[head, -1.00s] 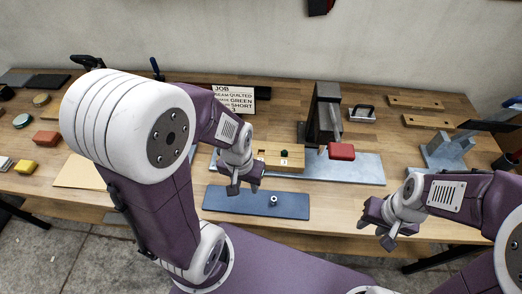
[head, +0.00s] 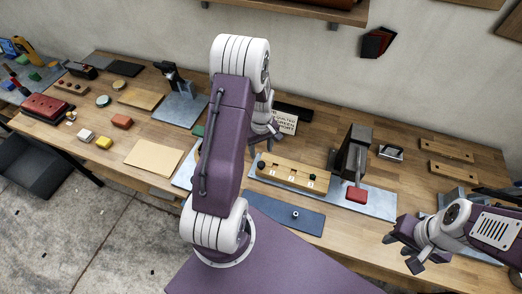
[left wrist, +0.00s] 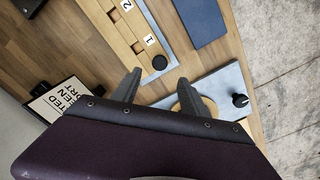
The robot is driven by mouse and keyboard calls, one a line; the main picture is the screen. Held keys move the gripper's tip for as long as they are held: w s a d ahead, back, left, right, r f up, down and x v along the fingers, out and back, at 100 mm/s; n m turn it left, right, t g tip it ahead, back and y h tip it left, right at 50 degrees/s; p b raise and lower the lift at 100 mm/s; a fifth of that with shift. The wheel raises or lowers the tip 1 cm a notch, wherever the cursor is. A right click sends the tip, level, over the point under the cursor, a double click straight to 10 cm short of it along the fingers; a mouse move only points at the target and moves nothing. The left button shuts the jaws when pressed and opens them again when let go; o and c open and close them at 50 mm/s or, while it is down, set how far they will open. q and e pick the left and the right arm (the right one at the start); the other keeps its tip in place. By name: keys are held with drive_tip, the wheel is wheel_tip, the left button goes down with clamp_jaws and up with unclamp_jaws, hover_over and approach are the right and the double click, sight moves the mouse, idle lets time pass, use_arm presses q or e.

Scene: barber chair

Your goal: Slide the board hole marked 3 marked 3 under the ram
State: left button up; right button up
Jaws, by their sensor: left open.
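The wooden board (head: 292,174) lies on the light metal plate, with several number labels along its front and a dark knob near its left end. The left wrist view shows part of the board (left wrist: 112,26), with labels 1 and 2 and the black knob (left wrist: 159,62). The label at its right end, by a dark round piece (head: 312,177), is too small to read surely. My left gripper (left wrist: 158,92) is open and empty, near the board's left end. My right gripper (head: 401,252) is open and empty at front right.
A blue mat (head: 285,212) with a small metal piece lies in front of the board. The job sign (head: 284,122) stands behind it. A grey metal block (head: 390,152) is right of the press. A second metal stand (head: 180,105) stands at the back left.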

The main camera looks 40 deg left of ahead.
sight(262, 163)
use_arm(q)
wheel_tip(262, 163, down, 8)
drive_tip(key=shift+f+p, duration=0.2)
drive_tip(key=shift+p, duration=0.8)
drive_tip(key=shift+f, duration=0.3)
drive_tip(key=shift+d, duration=0.1)
drive_tip(key=shift+c, duration=0.3)
clamp_jaws()
drive_tip(key=shift+w, duration=0.1)
